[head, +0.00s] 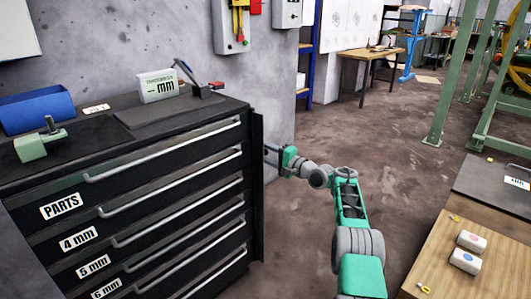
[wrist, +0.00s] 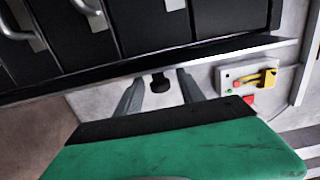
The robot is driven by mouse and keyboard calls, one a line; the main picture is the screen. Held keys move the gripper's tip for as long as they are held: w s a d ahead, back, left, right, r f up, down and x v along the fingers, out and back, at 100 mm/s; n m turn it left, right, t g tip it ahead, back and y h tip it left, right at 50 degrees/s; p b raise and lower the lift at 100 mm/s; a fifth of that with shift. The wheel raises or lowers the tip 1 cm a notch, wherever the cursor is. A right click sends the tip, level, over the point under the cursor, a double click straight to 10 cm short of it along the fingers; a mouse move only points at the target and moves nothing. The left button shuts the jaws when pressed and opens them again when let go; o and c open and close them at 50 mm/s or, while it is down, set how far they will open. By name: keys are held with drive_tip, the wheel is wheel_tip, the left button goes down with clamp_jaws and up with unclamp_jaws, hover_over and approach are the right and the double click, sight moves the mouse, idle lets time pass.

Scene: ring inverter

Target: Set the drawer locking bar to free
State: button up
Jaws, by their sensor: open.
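The drawer cabinet (head: 150,215) is black, with several drawers, long handles and white labels such as PARTS and 4 mm. A dark upright bar (head: 258,190), which looks like the locking bar, runs along its right front edge. In the wrist view a long dark strip (wrist: 215,47) with a pale edge crosses beside the drawers. My gripper (head: 272,155) is beside the upper part of the bar, open. In the wrist view its fingers (wrist: 158,80) stand apart on either side of a small dark knob (wrist: 160,84). I cannot tell whether they touch it.
A wall switch box (head: 231,30) also shows in the wrist view (wrist: 247,78). A wooden table (head: 490,240) stands at right. The floor behind my arm is clear.

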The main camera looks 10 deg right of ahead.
drive_tip(key=p+v, duration=0.1)
drive_tip(key=v, duration=0.6)
drive_tip(key=shift+s+d+p, duration=0.2)
drive_tip(key=shift+p, duration=0.15)
